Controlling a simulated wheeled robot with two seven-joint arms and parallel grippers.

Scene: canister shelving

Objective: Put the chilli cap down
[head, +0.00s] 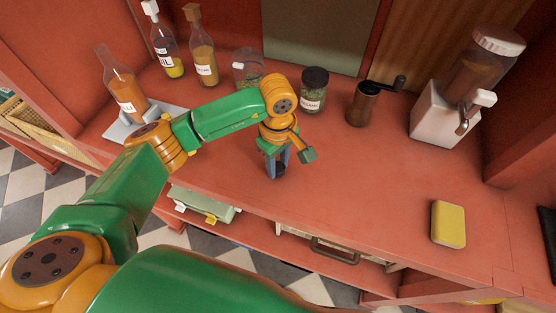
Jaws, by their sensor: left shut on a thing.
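My left gripper (278,163) points down over the front middle of the red counter (355,175). It is shut on a small dark thing, which I take for the chilli cap (279,172); the fingers hide most of it. It is low, at or just above the counter; I cannot tell whether it touches. The chilli bottle (125,85), with orange-red contents and a partly readable label, stands upright at the left with no cap visible on its neck. My right gripper is not in view.
A pale metal plate (117,132) is by the chilli bottle. The oil bottle (167,50), another bottle (203,55), a glass jar (247,66), a dark-lidded jar (313,92), a hand grinder (365,105) and a coffee grinder (440,118) line the back. A yellow sponge (448,225) lies front right. The middle right is clear.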

